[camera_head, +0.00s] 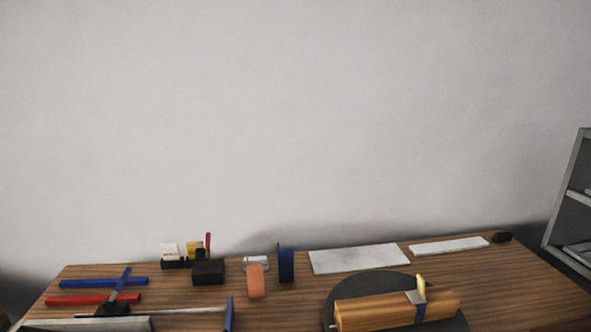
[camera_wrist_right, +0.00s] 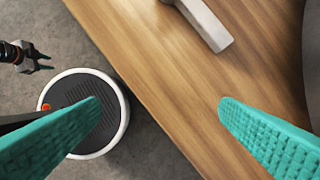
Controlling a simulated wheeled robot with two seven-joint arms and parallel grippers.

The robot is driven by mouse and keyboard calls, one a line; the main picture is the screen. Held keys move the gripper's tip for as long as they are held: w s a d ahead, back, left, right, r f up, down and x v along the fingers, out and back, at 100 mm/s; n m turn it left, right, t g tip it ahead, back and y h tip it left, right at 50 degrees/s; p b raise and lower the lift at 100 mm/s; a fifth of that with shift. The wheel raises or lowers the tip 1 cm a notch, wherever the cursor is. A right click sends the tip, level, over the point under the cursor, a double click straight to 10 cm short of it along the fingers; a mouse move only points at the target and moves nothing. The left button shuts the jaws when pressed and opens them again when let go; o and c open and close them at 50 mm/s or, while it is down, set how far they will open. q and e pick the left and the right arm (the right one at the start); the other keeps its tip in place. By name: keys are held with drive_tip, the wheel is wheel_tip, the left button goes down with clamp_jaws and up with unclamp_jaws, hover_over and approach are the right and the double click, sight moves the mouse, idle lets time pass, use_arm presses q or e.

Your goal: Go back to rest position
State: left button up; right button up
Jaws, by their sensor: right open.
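My right gripper (camera_wrist_right: 158,103) shows in the right wrist view as two teal textured fingers held wide apart, with nothing between them. It is over the wooden tabletop's edge (camera_wrist_right: 160,90), with the floor to the left. A dark jointed arm end with small prongs (camera_wrist_right: 35,57), which looks like my left gripper, is at the left edge of that view; it is too small to tell its state. Neither gripper shows in the head view.
The head view shows a wooden table (camera_head: 190,290) with a dark round turntable (camera_head: 455,322) carrying a wooden block (camera_head: 375,312). Blue bars, a red bar (camera_head: 80,300), small boxes and white slabs (camera_head: 358,259) lie on it. A grey shelf (camera_head: 570,190) stands right. A grey bar (camera_wrist_right: 205,22) shows in the wrist view.

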drive_tip(key=s+d+m+t+h, duration=0.1)
drive_tip(key=s+d+m, duration=0.35)
drive_tip(key=s, duration=0.25)
drive_tip(key=s+d+m+h, duration=0.1)
drive_tip(key=s+d+m, duration=0.2)
drive_tip(key=s+m, duration=0.35)
wheel_tip(320, 180, down, 25)
drive_tip(key=s+n+g, duration=0.1)
drive_tip(key=s+d+f+g, duration=0.1)
drive_tip(key=s+d+f, duration=0.1)
drive_tip(key=s+f, duration=1.4)
drive_tip(key=shift+s+d+f, duration=0.25)
drive_tip(key=shift+s+f, duration=0.15)
drive_tip(key=shift+s, duration=0.1)
